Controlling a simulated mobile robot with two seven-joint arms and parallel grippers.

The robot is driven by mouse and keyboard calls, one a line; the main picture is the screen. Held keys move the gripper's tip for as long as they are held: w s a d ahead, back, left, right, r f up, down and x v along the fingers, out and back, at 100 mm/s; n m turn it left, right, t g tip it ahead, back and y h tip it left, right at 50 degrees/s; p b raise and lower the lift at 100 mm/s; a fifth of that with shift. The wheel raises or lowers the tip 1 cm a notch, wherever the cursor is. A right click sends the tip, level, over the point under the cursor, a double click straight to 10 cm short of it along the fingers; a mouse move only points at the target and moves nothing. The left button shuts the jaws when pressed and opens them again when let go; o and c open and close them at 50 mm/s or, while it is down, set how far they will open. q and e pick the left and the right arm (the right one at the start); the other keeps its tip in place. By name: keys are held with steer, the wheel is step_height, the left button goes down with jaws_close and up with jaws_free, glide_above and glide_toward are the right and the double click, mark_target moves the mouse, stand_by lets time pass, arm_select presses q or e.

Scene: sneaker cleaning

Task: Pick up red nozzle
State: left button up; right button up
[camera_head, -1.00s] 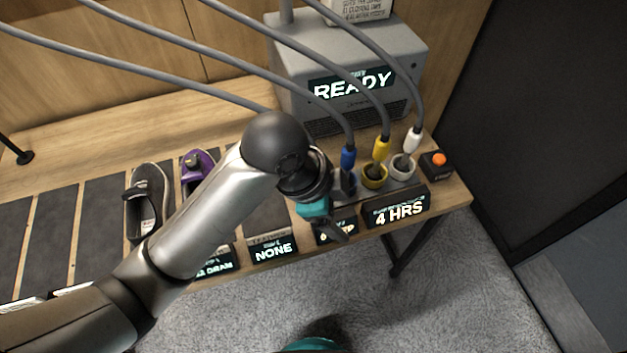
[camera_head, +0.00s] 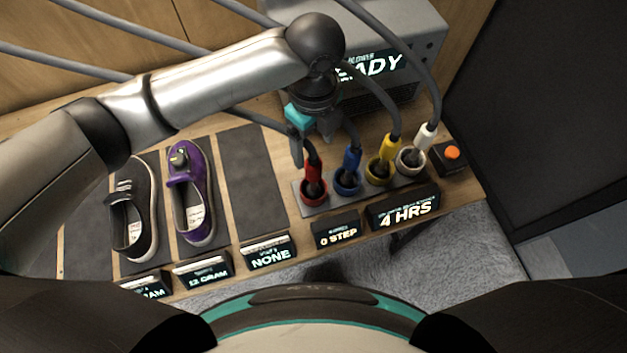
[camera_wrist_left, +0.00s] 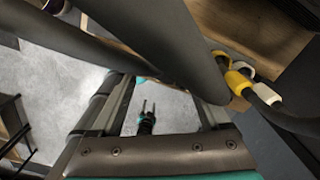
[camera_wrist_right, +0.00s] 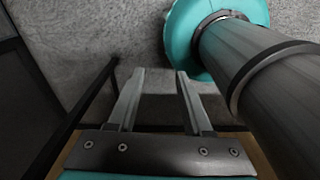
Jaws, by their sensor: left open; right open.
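The red nozzle (camera_head: 312,150) stands in the red-rimmed cup (camera_head: 314,197) at the left end of the nozzle row in the head view, with a grey hose running up from it. My left gripper (camera_head: 311,140) is open and points down just behind and above it. One finger shows left of the nozzle and one to the right; whether the nozzle is between them I cannot tell. In the left wrist view a large dark hose crosses the left gripper (camera_wrist_left: 168,88), and the red nozzle is not clear. My right gripper (camera_wrist_right: 160,78) is open and empty above the carpet.
Blue (camera_head: 352,160), yellow (camera_head: 388,147) and white (camera_head: 425,135) nozzles stand in cups to the right. A grey machine (camera_head: 410,40) is behind. A black shoe (camera_head: 133,215) and purple shoe (camera_head: 192,205) lie left. An orange button (camera_head: 452,153) sits at the right end.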

mark_target(314, 159)
arm_select(q)
step_height(314, 159, down, 4)
steer(key=shift+f, duration=0.15)
steer(key=shift+w+f, duration=0.1)
steer(key=shift+f, duration=0.35)
steer(key=f, duration=0.4)
steer(key=shift+w+f, duration=0.25)
steer(key=shift+f, duration=0.15)
arm_select(e)
steer(key=shift+w+a, duration=0.1)
steer(key=shift+w, duration=0.65)
steer(key=shift+s, duration=0.1)
arm_select(q)
steer(key=shift+c, duration=0.8)
jaws_close()
